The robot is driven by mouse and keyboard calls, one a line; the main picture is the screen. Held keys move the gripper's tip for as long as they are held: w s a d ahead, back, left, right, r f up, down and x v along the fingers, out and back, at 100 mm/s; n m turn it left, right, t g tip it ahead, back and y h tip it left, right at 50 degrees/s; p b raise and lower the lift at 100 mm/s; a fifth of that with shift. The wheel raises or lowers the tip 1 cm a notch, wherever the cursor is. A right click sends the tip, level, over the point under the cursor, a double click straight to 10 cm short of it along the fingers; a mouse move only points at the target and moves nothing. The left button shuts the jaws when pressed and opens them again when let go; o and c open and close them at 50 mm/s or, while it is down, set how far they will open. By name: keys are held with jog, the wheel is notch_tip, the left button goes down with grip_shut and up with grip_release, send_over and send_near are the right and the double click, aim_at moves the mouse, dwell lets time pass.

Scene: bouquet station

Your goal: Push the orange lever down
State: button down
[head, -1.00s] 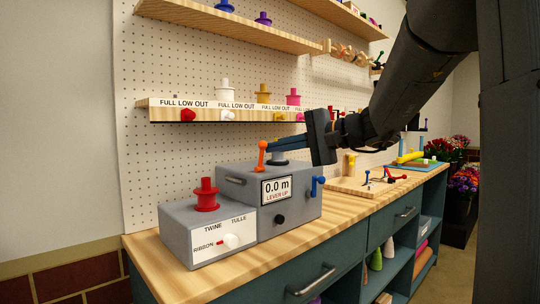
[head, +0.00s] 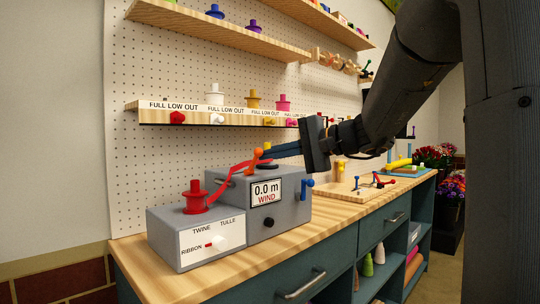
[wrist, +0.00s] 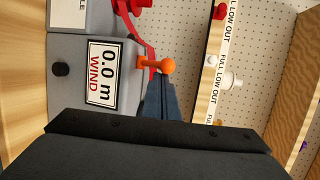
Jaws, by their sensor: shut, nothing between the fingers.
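The orange lever (head: 257,154) is on the grey machine, beside its display (head: 266,193), which reads "0.0 m WIND". In the wrist view the lever's ball (wrist: 168,66) and short stem stick out from the machine's edge. My gripper (head: 268,151) is shut and empty, with its blue fingertips right at the ball. In the wrist view the fingertips (wrist: 156,84) lie just beside the ball and stem; I cannot tell whether they touch. A red ribbon (head: 228,179) runs from the red spool (head: 194,197) to the machine.
The low box with the TWINE/TULLE/RIBBON selector (head: 213,243) adjoins the machine. A blue handle (head: 307,188) sticks out on the machine's right. A shelf with spools (head: 215,106) hangs behind. A wooden tray (head: 350,193) stands farther right on the bench.

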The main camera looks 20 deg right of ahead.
jog(key=w, duration=0.1)
jog(key=w+d, duration=0.2)
jog(key=shift+w+d+r, duration=0.15)
jog(key=shift+w+r, duration=0.1)
jog(key=shift+r, duration=0.05)
jog(key=s+d+f, duration=0.2)
jog(key=s+d, duration=0.4)
jog(key=s, duration=0.1)
jog(key=shift+s+f, duration=0.2)
jog(key=shift+f, duration=0.1)
jog(key=shift+d, duration=0.1)
